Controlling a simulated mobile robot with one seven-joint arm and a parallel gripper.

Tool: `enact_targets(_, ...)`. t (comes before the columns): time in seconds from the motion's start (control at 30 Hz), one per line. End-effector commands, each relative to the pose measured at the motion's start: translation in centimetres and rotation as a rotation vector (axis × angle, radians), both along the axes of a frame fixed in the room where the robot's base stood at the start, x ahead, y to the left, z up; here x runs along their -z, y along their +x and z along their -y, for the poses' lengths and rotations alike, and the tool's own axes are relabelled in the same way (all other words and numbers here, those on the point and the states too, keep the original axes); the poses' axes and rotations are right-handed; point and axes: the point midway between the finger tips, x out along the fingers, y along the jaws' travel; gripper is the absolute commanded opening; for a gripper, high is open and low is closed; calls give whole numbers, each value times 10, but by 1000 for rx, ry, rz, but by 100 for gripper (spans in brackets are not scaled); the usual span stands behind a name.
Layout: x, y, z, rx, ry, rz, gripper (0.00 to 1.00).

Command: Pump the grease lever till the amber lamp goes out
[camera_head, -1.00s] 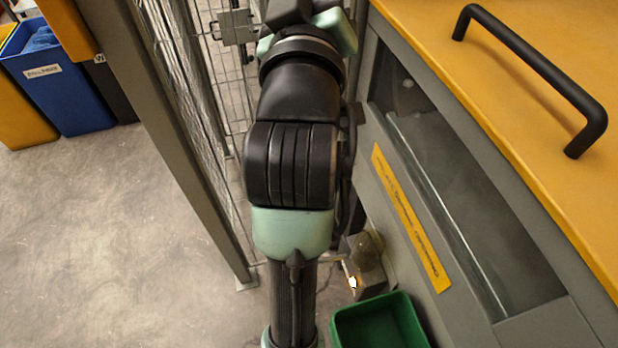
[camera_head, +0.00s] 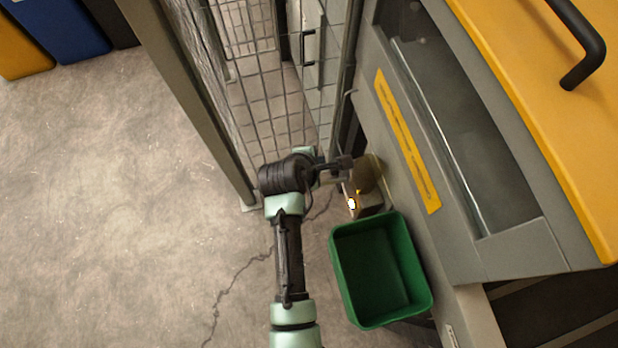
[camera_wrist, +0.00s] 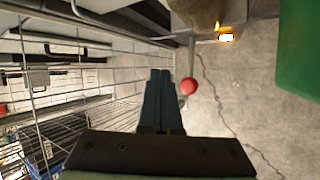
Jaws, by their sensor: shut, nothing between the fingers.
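The grease pump (camera_head: 368,175) sits low against the machine's side, with its amber lamp (camera_head: 351,203) lit. The lamp glows in the wrist view too (camera_wrist: 226,37). In the wrist view the grease lever (camera_wrist: 191,55) is a thin rod ending in a red knob (camera_wrist: 189,86). My gripper (camera_wrist: 160,72) has its two dark fingers together and empty, just left of the knob, with a small gap in the picture; the depth between them is unclear. In the head view my gripper (camera_head: 345,163) is beside the pump and the knob cannot be made out.
A green bin (camera_head: 341,275) stands right beside the pump, at the machine's foot. A wire mesh fence (camera_head: 262,85) with a post runs close on the left. The machine's grey side (camera_head: 400,130) bounds the right. Open concrete floor (camera_head: 110,220) lies to the left.

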Motion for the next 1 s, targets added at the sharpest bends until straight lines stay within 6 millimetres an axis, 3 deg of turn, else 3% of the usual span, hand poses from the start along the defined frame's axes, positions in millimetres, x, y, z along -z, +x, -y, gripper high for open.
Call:
enact_targets(0.47, 7, 0, -2, 1, 2, 3, 0)
enact_targets(1.0, 67, -4, -15, 1, 3, 6, 0)
